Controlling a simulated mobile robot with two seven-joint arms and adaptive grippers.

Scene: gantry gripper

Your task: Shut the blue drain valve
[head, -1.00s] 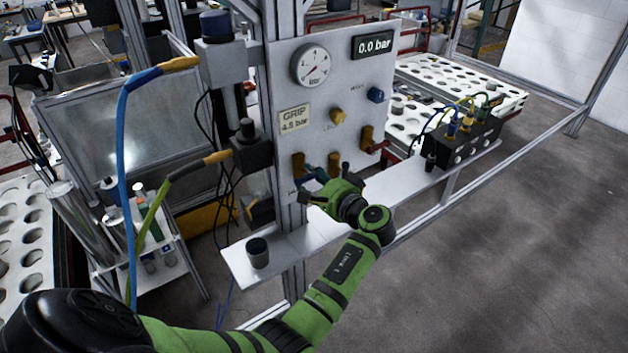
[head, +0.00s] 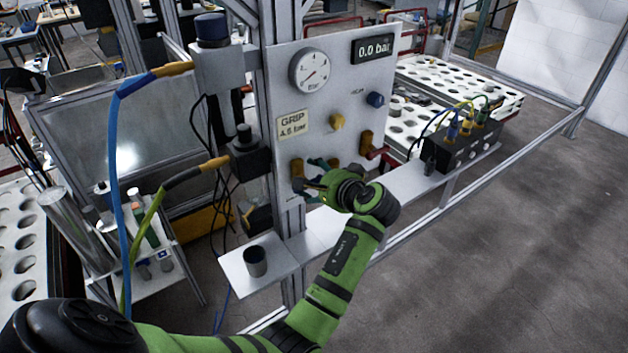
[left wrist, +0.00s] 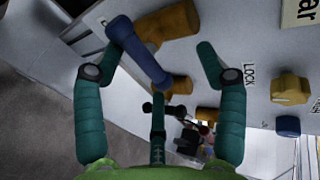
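The blue drain valve shows in the left wrist view as a brass body (left wrist: 165,23) with a blue lever handle (left wrist: 140,55) slanting across it. My left gripper (left wrist: 150,65) is open there, its teal fingers spread on either side. The handle lies between them, its upper end close to the left fingertip; I cannot tell whether they touch. In the head view my left gripper (head: 315,178) is at the panel's lower edge, by a brass valve body (head: 297,168). It hides the blue handle there. My right gripper is not in view.
The panel (head: 290,95) carries a gauge (head: 310,71), a display reading 0.0 bar (head: 374,48), a yellow knob (head: 337,122) and a blue knob (head: 375,99). A red-handled valve (head: 380,153) is right of my gripper. A shelf (head: 310,236) runs below, with a dark cup (head: 255,261).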

